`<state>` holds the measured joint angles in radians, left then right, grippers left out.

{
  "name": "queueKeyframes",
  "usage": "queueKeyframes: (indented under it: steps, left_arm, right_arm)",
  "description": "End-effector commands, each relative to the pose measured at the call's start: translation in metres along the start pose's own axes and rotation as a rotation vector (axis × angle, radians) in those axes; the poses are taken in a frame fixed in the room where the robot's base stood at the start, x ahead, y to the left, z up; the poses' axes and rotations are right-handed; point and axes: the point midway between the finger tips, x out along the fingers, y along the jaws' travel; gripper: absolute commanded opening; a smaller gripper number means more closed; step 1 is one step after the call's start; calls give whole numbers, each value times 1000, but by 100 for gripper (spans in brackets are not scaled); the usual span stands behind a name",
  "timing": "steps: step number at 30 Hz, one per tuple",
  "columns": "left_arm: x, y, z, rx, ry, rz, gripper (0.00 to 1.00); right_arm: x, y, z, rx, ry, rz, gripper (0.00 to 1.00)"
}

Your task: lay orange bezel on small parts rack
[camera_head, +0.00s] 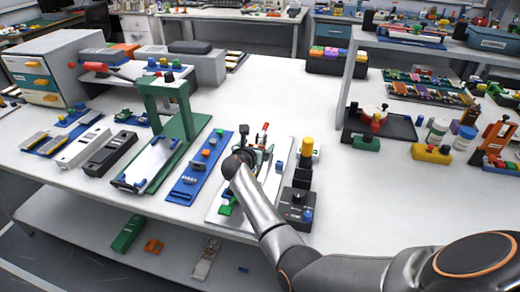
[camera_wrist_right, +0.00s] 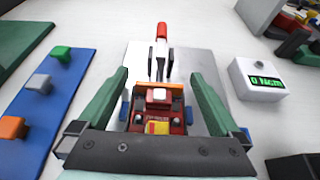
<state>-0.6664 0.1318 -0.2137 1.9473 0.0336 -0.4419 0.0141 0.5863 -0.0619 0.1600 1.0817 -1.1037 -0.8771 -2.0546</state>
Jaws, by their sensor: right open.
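My right gripper (camera_wrist_right: 160,88) is open; its two green fingers stand on either side of a red fixture (camera_wrist_right: 152,118) with blue tabs on a pale metal plate (camera_wrist_right: 137,60). A thin orange strip, possibly the orange bezel (camera_wrist_right: 174,87), shows along the fixture's far edge between the fingers. I cannot tell whether the fingers touch anything. In the head view the gripper (camera_head: 247,152) is over the same plate (camera_head: 273,178), and my arm hides part of it. A tiered rack of small coloured parts, possibly the small parts rack (camera_head: 345,93), stands at the back right. My left gripper is not in view.
A blue strip with coloured blocks (camera_head: 192,178) and a green press (camera_head: 191,125) are left of my gripper. A dark box with a yellow-topped post (camera_head: 296,206) is close on its right. A white display box (camera_wrist_right: 256,80) is nearby. The middle back of the table is clear.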

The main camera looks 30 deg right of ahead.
Motion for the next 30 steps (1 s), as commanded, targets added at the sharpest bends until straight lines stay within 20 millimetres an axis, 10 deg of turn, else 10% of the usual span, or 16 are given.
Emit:
queueKeyframes:
  steps: [6, 30]
  left_arm:
    - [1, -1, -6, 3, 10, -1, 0]
    - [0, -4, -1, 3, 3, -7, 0]
  right_arm:
    - [0, 0, 1, 1, 0, 0, 100]
    - [0, 0, 0, 1, 0, 0, 15]
